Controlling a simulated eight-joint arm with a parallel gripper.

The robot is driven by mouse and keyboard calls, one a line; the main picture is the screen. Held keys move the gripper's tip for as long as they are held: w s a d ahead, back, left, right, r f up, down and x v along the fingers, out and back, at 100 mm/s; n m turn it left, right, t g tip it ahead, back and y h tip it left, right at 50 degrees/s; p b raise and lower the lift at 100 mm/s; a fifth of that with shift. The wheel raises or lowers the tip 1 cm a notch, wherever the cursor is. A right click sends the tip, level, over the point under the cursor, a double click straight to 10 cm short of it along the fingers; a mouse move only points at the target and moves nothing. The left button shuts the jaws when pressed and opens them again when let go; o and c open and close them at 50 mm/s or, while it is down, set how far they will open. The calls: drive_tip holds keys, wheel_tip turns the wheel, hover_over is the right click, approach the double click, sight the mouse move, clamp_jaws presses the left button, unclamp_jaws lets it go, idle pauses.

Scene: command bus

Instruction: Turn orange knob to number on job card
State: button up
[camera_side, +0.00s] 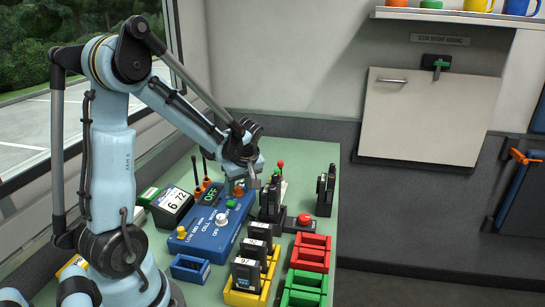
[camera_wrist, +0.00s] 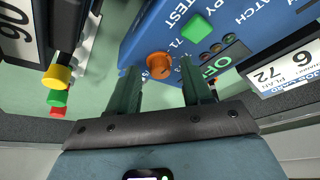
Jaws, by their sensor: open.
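A blue console (camera_side: 203,238) stands on the green table, with a screen reading OFF (camera_side: 209,197). The orange knob (camera_wrist: 159,65) sits on its panel in the wrist view, near the printed word TEST. It also shows as a small orange spot in the side view (camera_side: 239,190). My gripper (camera_wrist: 160,84) is open, its two dark green fingers on either side of the knob's near side, with gaps showing; contact is not seen. The job card (camera_side: 174,204) reads 6 and 72; part of it shows in the wrist view (camera_wrist: 284,66). The knob's pointer setting is too small to read.
A yellow rack (camera_side: 250,292) holds several dark radios. A red rack (camera_side: 310,253) and green rack (camera_side: 304,288) stand to its right. A red button (camera_side: 304,219) and an upright dark radio (camera_side: 325,192) are right of the console. A white knob (camera_side: 221,219) is on the console.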

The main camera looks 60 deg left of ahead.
clamp_jaws()
idle(0.3)
drive_tip(key=m, duration=0.1)
drive_tip(key=m+t, duration=0.1)
drive_tip(key=m, duration=0.2)
drive_tip(key=shift+s+m+t, duration=0.25)
drive_tip(key=shift+m+t, duration=0.05)
drive_tip(key=shift+t, duration=0.1)
drive_tip(key=shift+s+a+m+t+h, duration=0.1)
drive_tip(key=shift+m+t+h, duration=0.2)
drive_tip(key=shift+m, duration=0.75)
drive_tip(key=shift+a+m+t+h, duration=0.1)
drive_tip(key=shift+m+t+h, duration=0.2)
drive_tip(key=shift+m, duration=0.75)
unclamp_jaws()
